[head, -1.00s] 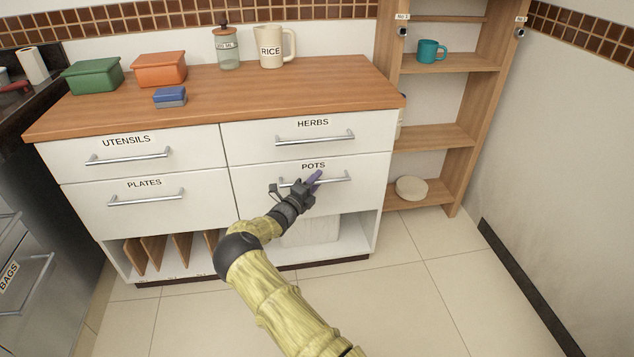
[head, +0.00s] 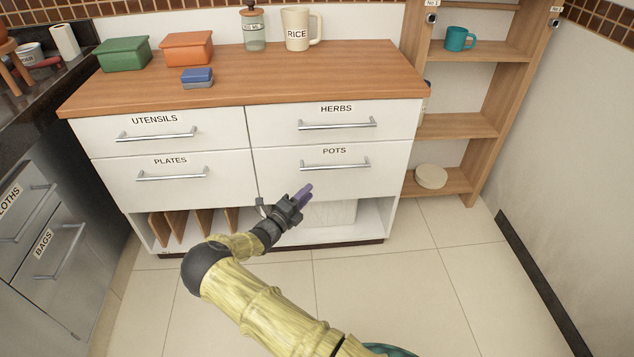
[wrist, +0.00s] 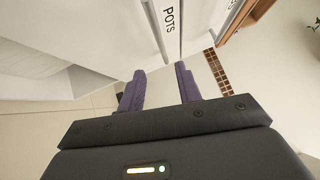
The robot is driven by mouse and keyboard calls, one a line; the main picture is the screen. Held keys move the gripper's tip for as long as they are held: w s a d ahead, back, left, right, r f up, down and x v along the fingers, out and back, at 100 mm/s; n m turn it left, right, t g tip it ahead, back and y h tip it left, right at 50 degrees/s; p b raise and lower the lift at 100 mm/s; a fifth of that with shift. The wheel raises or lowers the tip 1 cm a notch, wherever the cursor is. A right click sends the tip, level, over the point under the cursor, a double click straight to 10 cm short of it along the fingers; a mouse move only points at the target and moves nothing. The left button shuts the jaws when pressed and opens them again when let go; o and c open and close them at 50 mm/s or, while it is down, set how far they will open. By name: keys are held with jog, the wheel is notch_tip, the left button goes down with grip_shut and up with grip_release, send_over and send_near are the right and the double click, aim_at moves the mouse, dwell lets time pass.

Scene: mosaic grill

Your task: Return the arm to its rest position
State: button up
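My yellow arm (head: 262,300) reaches up from the bottom of the head view. My gripper (head: 305,192) is in front of the white cabinet, below the POTS drawer (head: 290,172) in the picture. In the wrist view its two purple fingers (wrist: 160,88) stand apart with nothing between them, so it is open and empty. The POTS handle (head: 335,164) is in full view, clear of the gripper. The POTS label also shows in the wrist view (wrist: 169,20).
The UTENSILS, HERBS and PLATES drawers look shut. The wooden counter (head: 330,75) holds boxes, a jar and a RICE pitcher (head: 297,30). A shelf unit (head: 460,125) stands at the right. Dark-topped cabinets (head: 50,110) are at the left. The tiled floor (head: 410,265) is clear at the right.

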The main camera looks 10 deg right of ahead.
jog(key=shift+v, duration=1.1)
jog(key=shift+d, duration=0.2)
